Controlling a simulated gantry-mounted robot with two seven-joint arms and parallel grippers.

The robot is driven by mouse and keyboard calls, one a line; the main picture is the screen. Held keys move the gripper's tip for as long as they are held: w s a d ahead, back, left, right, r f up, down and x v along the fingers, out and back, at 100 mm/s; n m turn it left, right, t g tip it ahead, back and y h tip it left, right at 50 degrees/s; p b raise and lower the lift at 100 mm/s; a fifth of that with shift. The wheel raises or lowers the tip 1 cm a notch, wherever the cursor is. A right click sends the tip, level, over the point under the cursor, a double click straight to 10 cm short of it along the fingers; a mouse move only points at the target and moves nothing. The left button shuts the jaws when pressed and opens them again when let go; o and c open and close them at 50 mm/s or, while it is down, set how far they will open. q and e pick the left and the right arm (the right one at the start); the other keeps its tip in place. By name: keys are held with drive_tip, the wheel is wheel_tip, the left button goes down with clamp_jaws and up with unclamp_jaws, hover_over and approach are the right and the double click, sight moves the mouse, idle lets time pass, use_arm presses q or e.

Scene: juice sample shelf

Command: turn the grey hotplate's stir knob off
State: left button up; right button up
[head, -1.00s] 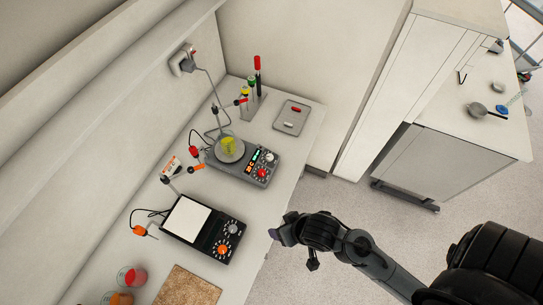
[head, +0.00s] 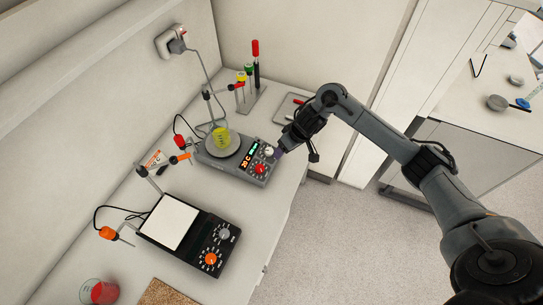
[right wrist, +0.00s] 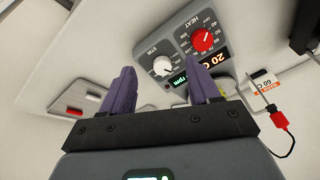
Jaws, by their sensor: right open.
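The grey hotplate (head: 232,170) stands on the bench with a beaker of yellow liquid (head: 221,138) on its round plate. Its white stir knob (head: 269,151) is on the front panel beside the red heat knob (head: 260,169). In the right wrist view the stir knob (right wrist: 162,66), labelled STIR, lies just beyond and between my fingertips. The heat knob (right wrist: 202,40) is farther right, with lit displays nearby. My right gripper (head: 281,152) is at the panel's right edge. Its purple fingers (right wrist: 161,84) are open and empty, apparently apart from the knob. My left gripper is out of view.
A black hotplate with a white top (head: 172,222) and orange knob stands nearer. Behind are a rack with coloured-capped items (head: 252,100) and a grey tray (head: 284,113), partly hidden by my arm. A red-filled beaker (head: 102,292) stands at the lower left.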

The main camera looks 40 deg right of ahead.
sight(270, 151)
drive_tip(key=shift+t, duration=0.5)
drive_tip(key=w+f, duration=0.2)
drive_tip(key=w+f+b, duration=0.1)
drive_tip(key=w+f, duration=0.1)
drive_tip(key=w+a+f+b, duration=0.1)
drive_tip(key=w+f, duration=0.1)
drive_tip(key=f, duration=0.1)
drive_tip(key=shift+w, duration=0.35)
drive_tip(key=shift+c, duration=0.4)
drive_tip(key=c, duration=1)
